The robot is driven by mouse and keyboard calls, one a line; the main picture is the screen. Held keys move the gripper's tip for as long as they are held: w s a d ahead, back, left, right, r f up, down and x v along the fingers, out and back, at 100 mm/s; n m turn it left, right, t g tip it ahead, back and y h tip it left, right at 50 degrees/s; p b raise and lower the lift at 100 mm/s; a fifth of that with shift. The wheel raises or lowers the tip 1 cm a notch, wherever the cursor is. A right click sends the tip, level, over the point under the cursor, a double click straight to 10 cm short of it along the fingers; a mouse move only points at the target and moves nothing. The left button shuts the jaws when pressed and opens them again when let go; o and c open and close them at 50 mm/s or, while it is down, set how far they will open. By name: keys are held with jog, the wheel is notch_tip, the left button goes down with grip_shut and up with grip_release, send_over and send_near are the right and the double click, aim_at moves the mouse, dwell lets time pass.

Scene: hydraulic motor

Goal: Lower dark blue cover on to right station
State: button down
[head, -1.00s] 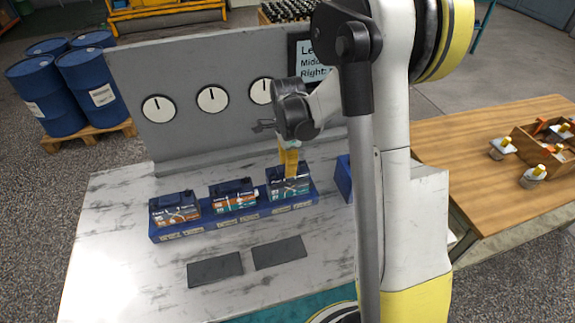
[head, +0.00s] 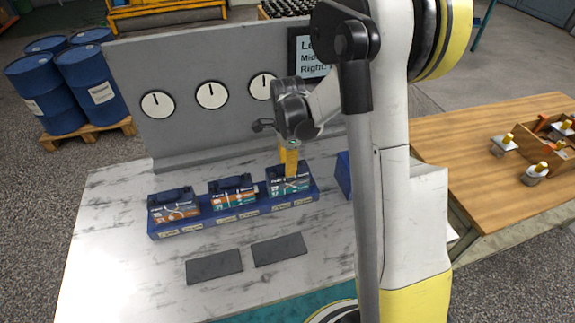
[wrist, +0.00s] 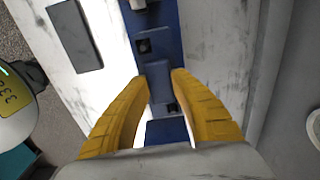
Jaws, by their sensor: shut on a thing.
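A long dark blue base (head: 236,221) on the workbench carries three stations with printed labels. The right station (head: 290,186) is at its right end. My gripper (head: 290,160) points down at the right station, its yellow fingers shut on the dark blue cover. In the wrist view my gripper (wrist: 160,75) has a finger on each side of the dark blue cover (wrist: 158,88). The cover is at or just over the right station; the fingers hide its lower edge, so I cannot tell if it is fully seated.
The left station (head: 173,206) and middle station (head: 233,193) each have a dark blue top part. Two dark grey pads (head: 214,267) lie in front. A grey panel with gauges (head: 211,95) stands behind. A blue block (head: 344,174) is close at right, partly hidden by my arm.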

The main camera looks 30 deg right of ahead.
jog(key=shift+f, duration=0.3)
jog(key=c, duration=1.1)
grip_release()
